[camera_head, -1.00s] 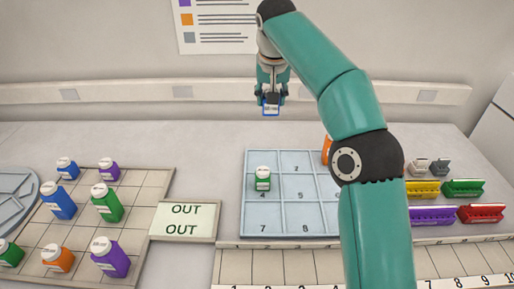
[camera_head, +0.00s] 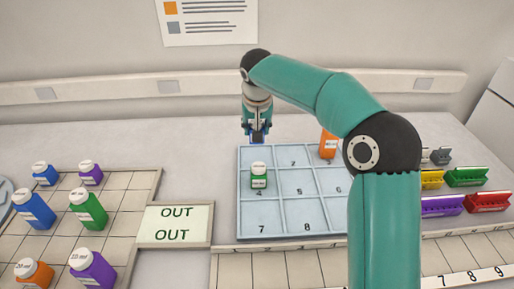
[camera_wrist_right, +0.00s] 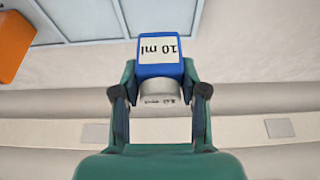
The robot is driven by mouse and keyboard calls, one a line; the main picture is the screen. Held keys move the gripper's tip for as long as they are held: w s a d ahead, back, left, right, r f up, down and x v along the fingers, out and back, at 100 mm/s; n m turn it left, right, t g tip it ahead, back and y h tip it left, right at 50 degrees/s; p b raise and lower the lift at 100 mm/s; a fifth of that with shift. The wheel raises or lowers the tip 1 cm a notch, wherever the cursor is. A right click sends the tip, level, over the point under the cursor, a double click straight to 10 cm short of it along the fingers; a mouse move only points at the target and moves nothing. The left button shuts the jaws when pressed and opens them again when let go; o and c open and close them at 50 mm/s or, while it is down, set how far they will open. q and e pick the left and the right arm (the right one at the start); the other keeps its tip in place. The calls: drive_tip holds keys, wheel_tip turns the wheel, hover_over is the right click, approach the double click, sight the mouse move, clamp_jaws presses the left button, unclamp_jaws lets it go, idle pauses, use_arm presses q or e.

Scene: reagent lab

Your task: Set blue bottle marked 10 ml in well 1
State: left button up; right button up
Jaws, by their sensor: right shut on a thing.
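My right gripper (camera_head: 257,134) is shut on the blue bottle (camera_wrist_right: 158,69), whose label reads 10 ml. In the right wrist view the bottle's white cap sits between the fingers (camera_wrist_right: 158,100). In the head view the gripper is over the back left edge of the pale blue numbered tray (camera_head: 262,214), around well 1, and mostly hides the bottle. I cannot tell whether the bottle touches the tray. The number of well 1 is hidden. My left gripper is not in view.
A green bottle (camera_head: 259,178) stands in well 4, just in front. An orange bottle (camera_head: 328,146) stands at the tray's back right. Several bottles stand on the left rack (camera_head: 120,208), beside the OUT plate (camera_head: 173,224). Coloured holders (camera_head: 466,177) are at the right.

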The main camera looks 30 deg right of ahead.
drive_tip(key=shift+f, duration=3)
drive_tip(key=shift+f+b, duration=0.15)
drive_tip(key=shift+b, duration=0.2)
drive_tip(key=o, duration=1.1)
drive_tip(key=v, duration=1.2)
drive_tip(key=shift+r+p, duration=0.2)
drive_tip(key=shift+p, duration=0.1)
